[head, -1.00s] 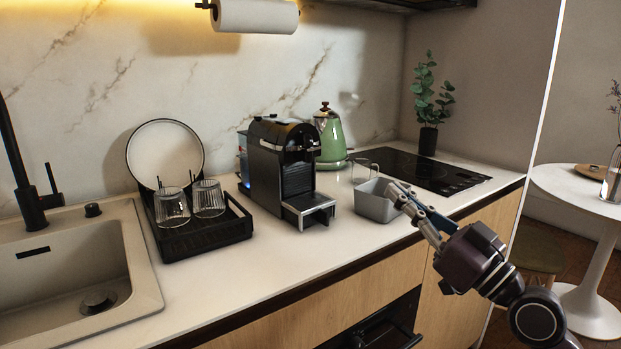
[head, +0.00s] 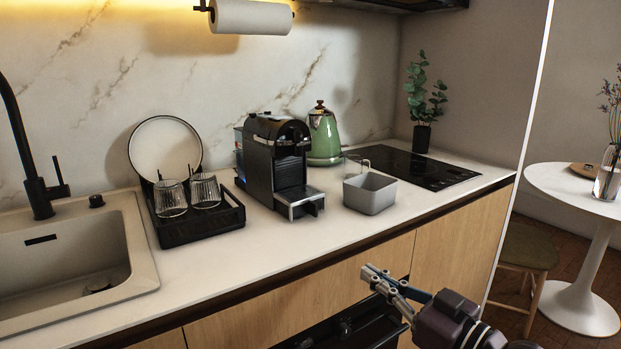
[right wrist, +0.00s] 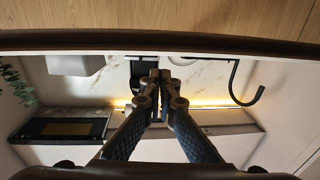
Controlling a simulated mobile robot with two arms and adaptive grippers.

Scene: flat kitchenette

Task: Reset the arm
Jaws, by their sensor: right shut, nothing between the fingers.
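My right gripper (head: 374,277) is at the lower right of the head view, in front of the counter's front edge and below the counter top. It is shut and empty. In the right wrist view its fingers (right wrist: 160,78) meet at the middle, with the counter's dark edge across the upper part of the picture. My left arm does not show in either view.
The counter (head: 215,262) holds a grey bin (head: 370,197), a coffee machine (head: 275,160), a green kettle (head: 323,138), and a black rack (head: 200,228) with glasses. A sink (head: 60,255) lies left. A white round table (head: 575,188) stands right.

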